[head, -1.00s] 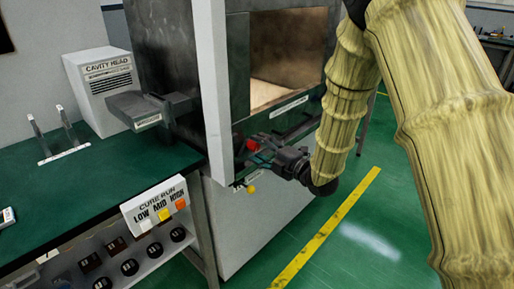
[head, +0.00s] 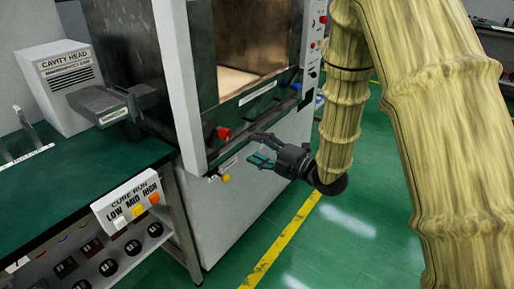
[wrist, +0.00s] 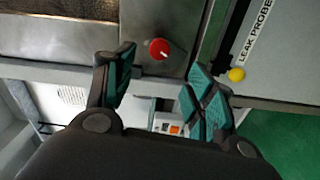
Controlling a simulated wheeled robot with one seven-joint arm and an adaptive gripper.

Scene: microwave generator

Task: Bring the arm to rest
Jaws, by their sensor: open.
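My gripper (head: 262,150) is open and empty, with teal pads on its dark fingers. In the head view it hangs in front of the microwave generator's front, right of the red knob (head: 223,132) and apart from it as far as I can tell. My arm in its yellow sleeve comes down from the upper right. In the wrist view my gripper (wrist: 164,88) has its fingers spread. The red knob (wrist: 159,48) shows above the gap between them, and a yellow knob (wrist: 236,75) by the "LEAK PROBE" label is to the right.
The cabinet's lit cavity (head: 250,50) is open above my gripper. A green bench (head: 70,185) with the cavity head box (head: 70,85) stands left. A panel with LOW, MID and HIGH buttons (head: 130,205) is on its front edge. Green floor is free at right.

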